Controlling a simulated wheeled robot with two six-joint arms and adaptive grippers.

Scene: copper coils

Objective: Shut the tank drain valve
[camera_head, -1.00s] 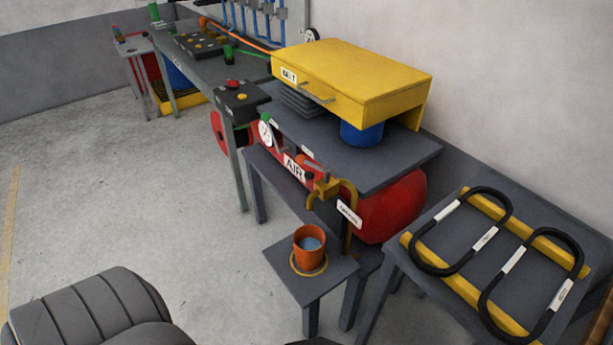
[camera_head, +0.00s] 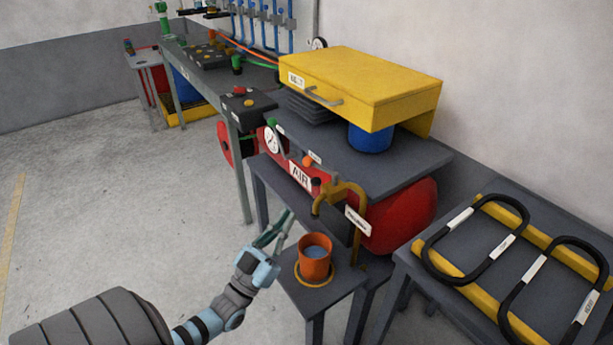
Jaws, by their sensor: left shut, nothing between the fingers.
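The red tank (camera_head: 405,218) marked AIR lies under a grey shelf. A brass-coloured bent pipe or tap (camera_head: 357,200) with a white label, too small to read, stands in front of it. Small knobs, one orange (camera_head: 308,161) and one green (camera_head: 271,122), show along the tank's top edge. I cannot tell which part is the drain valve or how its handle is set. My left gripper (camera_head: 286,221) is shut and empty, left of the brass pipe and just above and left of the orange cup, apart from the pipe. My right gripper is not in view.
An orange cup (camera_head: 314,266) with bluish contents stands on a small grey stand (camera_head: 327,298) below the brass pipe. A yellow drawer box (camera_head: 375,85) sits above the tank. A table with black looped handles (camera_head: 470,260) is at right. The floor at left is clear.

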